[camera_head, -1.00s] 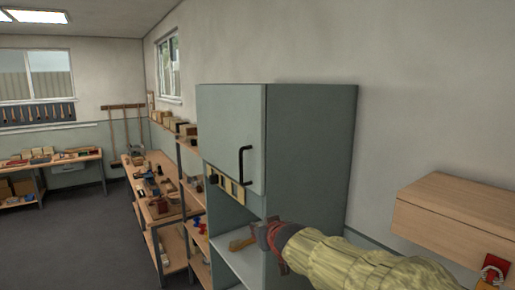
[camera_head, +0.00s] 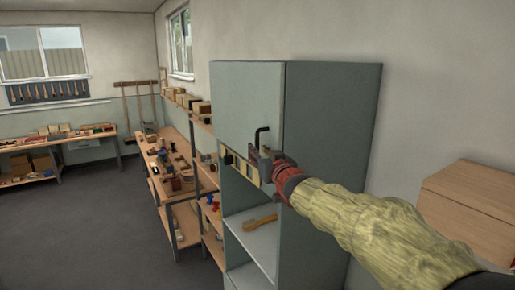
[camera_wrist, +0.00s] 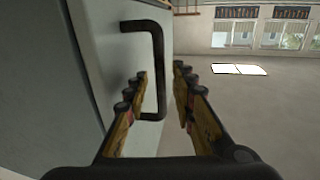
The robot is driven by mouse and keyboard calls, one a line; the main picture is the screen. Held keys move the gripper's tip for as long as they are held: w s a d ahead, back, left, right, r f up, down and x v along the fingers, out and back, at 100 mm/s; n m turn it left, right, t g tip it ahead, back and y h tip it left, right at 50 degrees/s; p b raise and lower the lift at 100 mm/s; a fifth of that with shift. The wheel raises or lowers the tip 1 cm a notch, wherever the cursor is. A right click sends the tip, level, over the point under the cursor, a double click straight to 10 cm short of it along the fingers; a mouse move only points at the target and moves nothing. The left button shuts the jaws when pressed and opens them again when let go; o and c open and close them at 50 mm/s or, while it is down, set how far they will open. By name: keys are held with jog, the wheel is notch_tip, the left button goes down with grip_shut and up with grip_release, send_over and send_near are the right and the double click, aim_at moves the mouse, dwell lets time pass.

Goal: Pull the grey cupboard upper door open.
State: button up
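The grey cupboard (camera_head: 330,150) stands against the wall, and its upper door (camera_head: 245,105) looks shut. The black bar handle (camera_head: 262,134) is on the door's right side; its lower part is hidden behind my gripper (camera_head: 262,160). In the wrist view, the handle (camera_wrist: 158,70) runs between the two fingers of my gripper (camera_wrist: 160,80). The fingers are apart, with the handle closer to the left finger. I see a gap between the handle and the right finger.
A wooden brush (camera_head: 260,222) lies on the open shelf below the door. A wooden box (camera_head: 470,205) is on the right. Shelves and a workbench (camera_head: 165,180) stand left of the cupboard. The grey floor (camera_head: 80,225) at the left is clear.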

jog(key=shift+x, duration=0.9)
jog(key=shift+c, duration=1)
jog(key=c, duration=0.4)
grip_shut()
